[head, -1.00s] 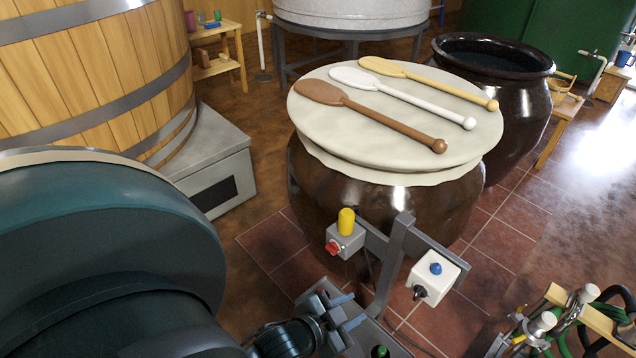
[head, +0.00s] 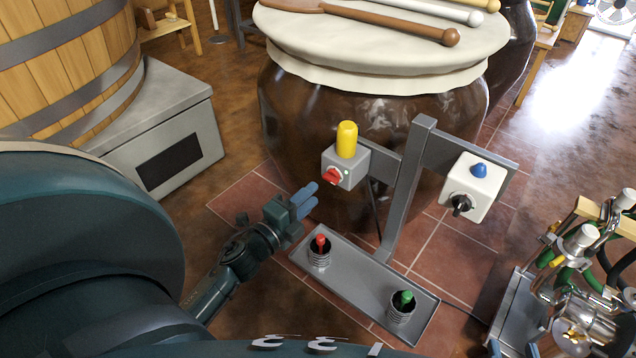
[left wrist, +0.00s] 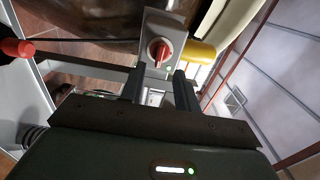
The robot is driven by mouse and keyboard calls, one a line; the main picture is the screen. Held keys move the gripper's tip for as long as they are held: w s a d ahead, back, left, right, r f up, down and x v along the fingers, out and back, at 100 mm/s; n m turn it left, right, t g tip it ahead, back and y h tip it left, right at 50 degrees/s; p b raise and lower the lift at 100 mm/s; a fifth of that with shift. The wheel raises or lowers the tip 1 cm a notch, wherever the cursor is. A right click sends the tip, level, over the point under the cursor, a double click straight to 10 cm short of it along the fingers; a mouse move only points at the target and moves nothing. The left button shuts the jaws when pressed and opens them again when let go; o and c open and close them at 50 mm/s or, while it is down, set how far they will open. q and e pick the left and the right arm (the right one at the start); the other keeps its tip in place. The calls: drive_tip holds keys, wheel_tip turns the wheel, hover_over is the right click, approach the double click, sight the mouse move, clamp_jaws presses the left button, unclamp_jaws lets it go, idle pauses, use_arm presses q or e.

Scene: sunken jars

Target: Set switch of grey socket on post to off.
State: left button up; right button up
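The grey socket (head: 345,168) is a box on the left arm of the grey post (head: 408,190), with a yellow plug (head: 347,138) standing in its top. Its red rotary switch (head: 332,177) is on the front face, beside a small green light. In the left wrist view the red switch (left wrist: 160,51) shows just beyond and between the fingertips. My left gripper (head: 305,196) is open and empty, below and left of the socket in the head view, apart from the switch. It also shows in the left wrist view (left wrist: 160,80). My right gripper is not in view.
A white socket (head: 474,187) with blue plug and black switch is on the post's right arm. A tray (head: 362,285) below holds a red and a green plug in round holders. A brown jar (head: 300,120) stands close behind; pipework (head: 580,290) is at right.

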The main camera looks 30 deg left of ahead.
sight(328, 181)
use_arm(q)
drive_tip(key=shift+w+d, duration=0.15)
drive_tip(key=shift+w, duration=2.8)
clamp_jaws()
